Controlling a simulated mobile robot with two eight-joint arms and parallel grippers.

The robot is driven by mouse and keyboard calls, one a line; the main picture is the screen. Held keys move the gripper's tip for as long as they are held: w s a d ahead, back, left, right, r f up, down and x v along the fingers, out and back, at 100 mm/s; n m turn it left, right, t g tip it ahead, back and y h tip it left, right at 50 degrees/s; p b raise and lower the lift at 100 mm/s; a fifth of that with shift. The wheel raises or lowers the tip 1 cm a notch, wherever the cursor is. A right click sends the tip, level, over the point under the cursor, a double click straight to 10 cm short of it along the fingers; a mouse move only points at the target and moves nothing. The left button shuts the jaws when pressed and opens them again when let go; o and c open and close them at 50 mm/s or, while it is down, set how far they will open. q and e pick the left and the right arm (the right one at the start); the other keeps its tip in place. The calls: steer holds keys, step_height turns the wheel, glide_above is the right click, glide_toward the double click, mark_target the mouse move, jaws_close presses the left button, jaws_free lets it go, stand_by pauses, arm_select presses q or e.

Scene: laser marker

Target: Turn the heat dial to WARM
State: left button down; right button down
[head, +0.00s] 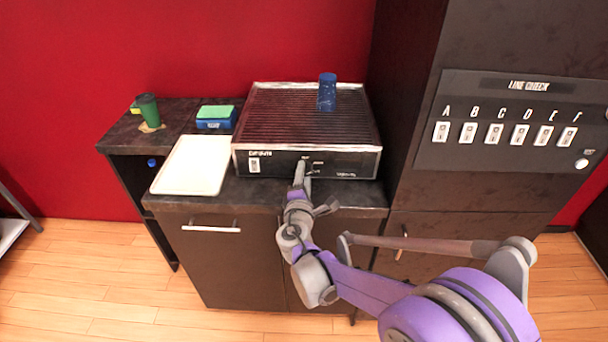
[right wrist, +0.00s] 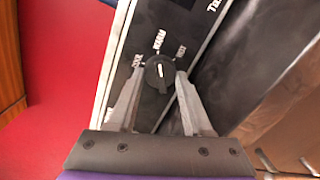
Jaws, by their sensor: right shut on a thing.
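The heat dial (right wrist: 160,74) is a round black knob with a short white pointer mark, on the dark front panel of the grill (head: 340,163). In the right wrist view three small white labels arc around its top; the middle one (right wrist: 160,40) seems to read WARM. The pointer mark points roughly up toward that middle label; its exact alignment is hard to tell. My right gripper (right wrist: 153,83) has one finger on each side of the dial and is shut on it. In the head view the gripper (head: 303,168) covers most of the dial. My left gripper is not in view.
A blue cup (head: 327,92) stands on the ribbed grill top. A white tray (head: 195,165) lies on the counter left of the grill. A green cup (head: 148,110) and a blue box with a green top (head: 216,117) stand farther left. A tall cabinet with a switch panel (head: 510,122) rises at right.

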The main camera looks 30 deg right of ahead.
stand_by(0.3)
steer(key=shift+c, duration=1.7)
jaws_free()
steer(key=v, duration=1)
steer(key=shift+s+a, duration=0.2)
steer(key=shift+s, duration=0.15)
